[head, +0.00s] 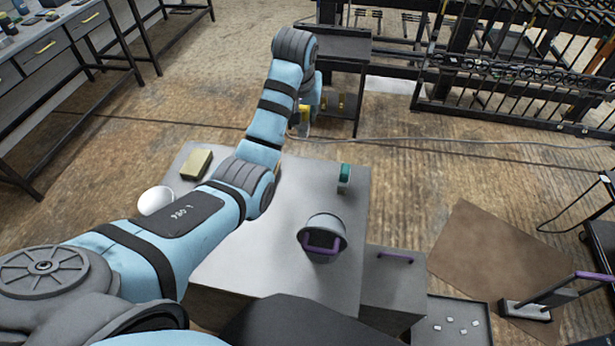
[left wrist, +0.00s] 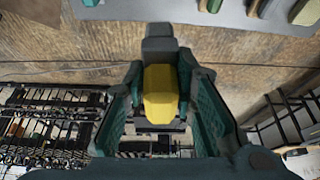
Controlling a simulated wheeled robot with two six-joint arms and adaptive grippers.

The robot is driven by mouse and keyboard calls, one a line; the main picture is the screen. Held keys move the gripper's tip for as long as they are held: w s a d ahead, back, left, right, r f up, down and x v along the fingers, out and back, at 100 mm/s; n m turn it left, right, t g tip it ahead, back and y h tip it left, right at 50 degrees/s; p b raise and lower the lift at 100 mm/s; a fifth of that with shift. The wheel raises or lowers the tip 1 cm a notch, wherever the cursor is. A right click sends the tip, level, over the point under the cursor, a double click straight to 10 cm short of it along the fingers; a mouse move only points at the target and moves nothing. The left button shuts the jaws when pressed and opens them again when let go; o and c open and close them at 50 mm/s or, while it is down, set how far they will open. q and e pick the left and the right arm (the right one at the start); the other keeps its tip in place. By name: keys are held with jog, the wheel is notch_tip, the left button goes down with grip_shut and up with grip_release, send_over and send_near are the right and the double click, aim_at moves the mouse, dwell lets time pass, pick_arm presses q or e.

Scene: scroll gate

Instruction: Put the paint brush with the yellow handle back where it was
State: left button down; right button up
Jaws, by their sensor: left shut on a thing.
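My left gripper (head: 303,122) is past the far edge of the grey table, above the wooden floor and in front of a low dark stand. In the left wrist view the gripper (left wrist: 160,100) is shut on the yellow handle (left wrist: 160,92) of the paint brush, with a green finger on each side. A dark grey part shows beyond the handle; I cannot tell if it belongs to the brush. In the head view only a small bit of the yellow handle (head: 304,114) shows; the rest is hidden by the gripper and arm. My right gripper is not in view.
The grey table (head: 215,270) carries a pale yellow block (head: 196,164), a white round object (head: 155,200), a green-topped item (head: 344,176) and a grey bucket (head: 325,228). The dark stand (head: 343,77) and black gate frame (head: 480,65) stand beyond. A cable crosses the floor.

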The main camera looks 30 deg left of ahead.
pick_arm(q)
jog(key=shift+s+r, duration=0.35)
jog(key=shift+s, duration=0.35)
jog(key=f, duration=1.3)
jog(key=w+f, duration=0.1)
jog(key=f, duration=0.6)
jog(key=shift+f+b, duration=0.1)
jog(key=shift+b, duration=0.3)
jog(key=c, duration=1.3)
grip_release()
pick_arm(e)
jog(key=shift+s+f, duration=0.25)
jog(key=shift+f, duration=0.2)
